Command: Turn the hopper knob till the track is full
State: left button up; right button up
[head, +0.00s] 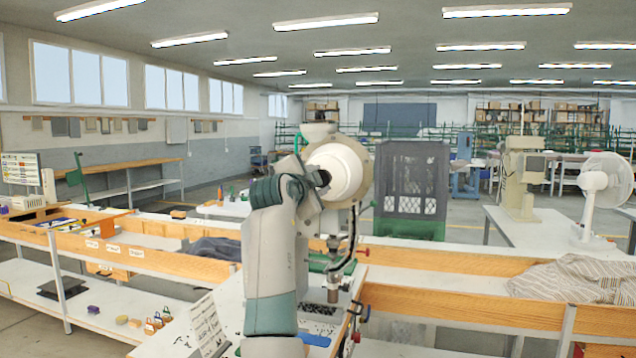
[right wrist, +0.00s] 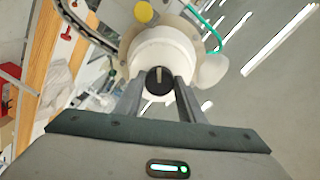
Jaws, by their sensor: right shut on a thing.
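The white hopper (head: 345,170) sits at the upper part of the eyelet press in the head view, and it also shows in the right wrist view (right wrist: 165,52). Its black knob (right wrist: 160,82) has a pale mark that stands about upright in the right wrist view. My right gripper (right wrist: 160,92) is shut on the knob, with one finger on each side. In the head view my right gripper (head: 318,180) is at the hopper's front, partly hidden by my arm. A dark curved track (head: 347,254) runs down from the hopper; its fill cannot be told. My left gripper is out of view.
The press's metal ram (head: 333,288) is below the hopper. A wooden-edged bench (head: 460,299) runs to the right, with a striped cloth (head: 572,277) on it. A dark mesh crate (head: 411,180) stands behind. A yellow round part (right wrist: 143,12) is above the hopper in the right wrist view.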

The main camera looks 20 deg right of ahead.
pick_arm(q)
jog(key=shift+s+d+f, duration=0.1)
pick_arm(e)
jog(key=shift+f, duration=0.25)
jog(key=o, duration=1)
jog(key=shift+o, duration=0.2)
jog(key=shift+r, duration=0.1)
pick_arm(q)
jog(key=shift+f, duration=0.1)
pick_arm(e)
jog(key=shift+s+a, duration=0.1)
jog(key=shift+a, duration=0.05)
pick_arm(q)
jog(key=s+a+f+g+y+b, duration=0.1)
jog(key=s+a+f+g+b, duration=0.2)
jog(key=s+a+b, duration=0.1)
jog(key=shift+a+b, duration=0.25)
jog(key=shift+b, duration=0.1)
pick_arm(e)
jog(key=v, duration=1.7)
